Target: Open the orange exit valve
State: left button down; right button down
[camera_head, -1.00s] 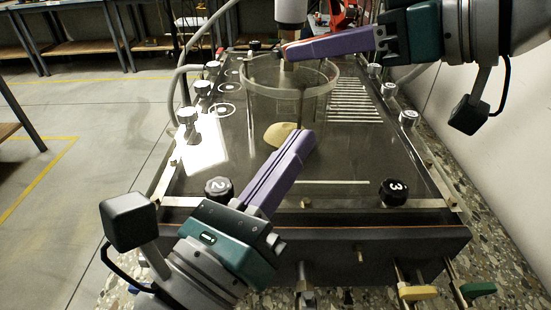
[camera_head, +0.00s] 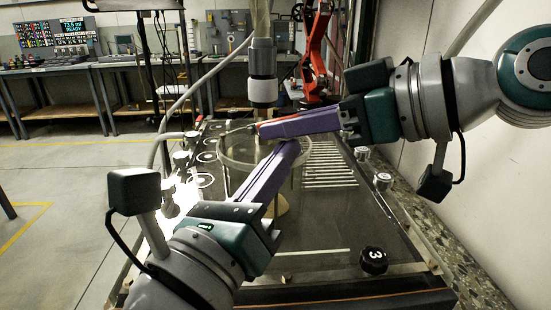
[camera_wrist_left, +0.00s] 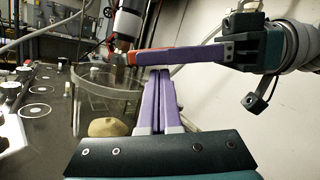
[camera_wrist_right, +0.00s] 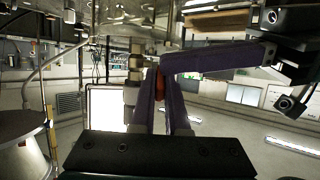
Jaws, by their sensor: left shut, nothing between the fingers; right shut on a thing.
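In the head view a reddish bit (camera_head: 258,126) shows at the same fingertips. My right gripper (camera_head: 263,128) is shut on it, just below the grey-and-white cylinder (camera_head: 263,75) above the tank. The rest of the valve is hidden by the fingers. My left gripper (camera_head: 290,146) is shut and empty, raised near the clear round vessel (camera_head: 235,160), with its tips close below my right fingers in the picture.
A beige lump (camera_wrist_left: 108,127) lies in the vessel. Knobs line the tank's sides, including black knob 3 (camera_head: 373,260) at the front right. A hose (camera_head: 205,75) runs at the left. A wall is on the right; open floor (camera_head: 70,190) is on the left.

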pick_arm(q)
jog(key=shift+w+a+r, duration=0.1)
jog(key=shift+r, duration=0.6)
pick_arm(e)
jog(key=c, duration=1.1)
grip_release()
pick_arm(q)
jog(key=shift+r, duration=0.1)
pick_arm(e)
jog(key=shift+o, duration=0.9)
jog(key=shift+s+f, duration=0.15)
jog(key=shift+f, duration=0.05)
